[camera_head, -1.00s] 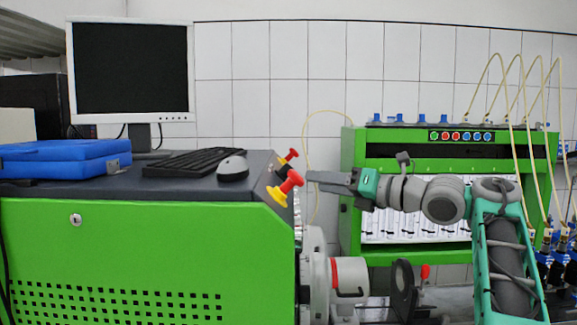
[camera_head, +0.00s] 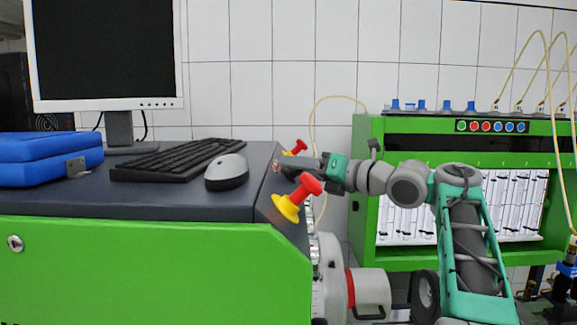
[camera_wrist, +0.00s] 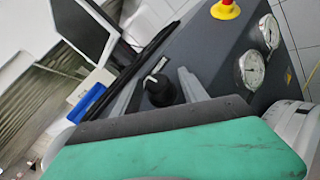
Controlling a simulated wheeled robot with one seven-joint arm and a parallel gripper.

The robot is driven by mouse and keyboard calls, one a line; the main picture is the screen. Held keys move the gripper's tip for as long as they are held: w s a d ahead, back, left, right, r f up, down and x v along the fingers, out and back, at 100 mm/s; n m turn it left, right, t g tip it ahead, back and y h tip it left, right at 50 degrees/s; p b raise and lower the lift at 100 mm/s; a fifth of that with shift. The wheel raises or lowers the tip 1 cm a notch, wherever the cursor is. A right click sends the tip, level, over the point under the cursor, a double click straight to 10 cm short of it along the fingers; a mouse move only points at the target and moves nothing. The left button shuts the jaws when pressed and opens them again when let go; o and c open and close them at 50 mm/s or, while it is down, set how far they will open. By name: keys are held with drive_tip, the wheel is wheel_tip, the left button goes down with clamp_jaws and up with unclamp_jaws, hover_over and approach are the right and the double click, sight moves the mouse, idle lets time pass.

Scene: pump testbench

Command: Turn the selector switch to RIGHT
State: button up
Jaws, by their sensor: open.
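The selector switch (camera_wrist: 160,89) is a black round knob with a pale pointer mark on the dark sloped panel in the wrist view. The mark points toward the upper right of that view. My gripper (camera_wrist: 159,78) is open, with one grey finger on each side of the knob. I cannot tell whether either finger touches it. In the head view my gripper (camera_head: 287,166) reaches left to the console's right edge, behind the near red-and-yellow emergency button (camera_head: 299,198). The switch is not visible there.
A second red button (camera_head: 295,147) stands behind my gripper. Two round gauges (camera_wrist: 258,49) sit right of the switch in the wrist view. A keyboard (camera_head: 178,160), a mouse (camera_head: 227,172) and a monitor (camera_head: 107,50) stand on the console. The green test bench (camera_head: 368,190) is behind my arm.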

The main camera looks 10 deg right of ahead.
drive_tip(key=shift+a, duration=0.1)
drive_tip(key=shift+a, duration=0.1)
drive_tip(key=shift+c, duration=1.3)
clamp_jaws()
